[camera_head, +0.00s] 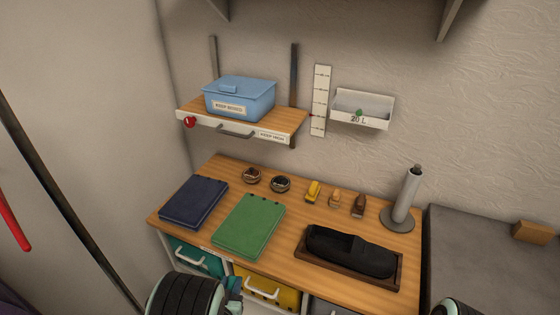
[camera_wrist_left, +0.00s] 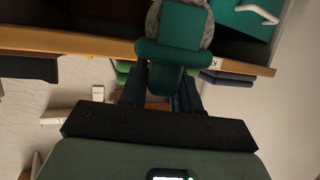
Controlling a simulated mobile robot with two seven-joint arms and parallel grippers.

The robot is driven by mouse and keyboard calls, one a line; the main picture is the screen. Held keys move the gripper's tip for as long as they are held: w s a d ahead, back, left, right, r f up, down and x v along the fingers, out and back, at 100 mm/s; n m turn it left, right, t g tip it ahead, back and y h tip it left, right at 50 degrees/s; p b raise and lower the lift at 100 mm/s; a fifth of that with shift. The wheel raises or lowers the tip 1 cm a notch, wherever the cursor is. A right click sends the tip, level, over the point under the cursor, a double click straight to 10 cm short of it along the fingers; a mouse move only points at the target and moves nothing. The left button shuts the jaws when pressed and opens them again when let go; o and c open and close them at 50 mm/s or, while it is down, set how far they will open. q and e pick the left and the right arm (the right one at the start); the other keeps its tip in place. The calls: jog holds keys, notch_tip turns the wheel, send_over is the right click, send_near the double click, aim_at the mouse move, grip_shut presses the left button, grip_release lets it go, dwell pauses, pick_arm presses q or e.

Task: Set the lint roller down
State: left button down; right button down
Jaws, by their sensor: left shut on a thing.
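The lint roller (camera_wrist_left: 181,25) shows in the left wrist view as a teal body with a speckled grey edge around it. My left gripper (camera_wrist_left: 160,92) is shut on its teal lower part, between two dark fingers. In the head view a small teal piece (camera_head: 234,292) shows beside my dark left arm at the bottom edge, in front of the desk's drawers; I cannot tell how much of it is the roller. The wooden desk top (camera_head: 295,250) lies beyond it. My right gripper is not in view.
Bare wood shows between green book and tray. A shelf (camera_head: 285,124) holds a blue box (camera_head: 240,98).

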pick_arm(q)
jog(key=shift+s+a+f, duration=0.1)
jog(key=shift+s+f, duration=0.55)
dwell(0.7)
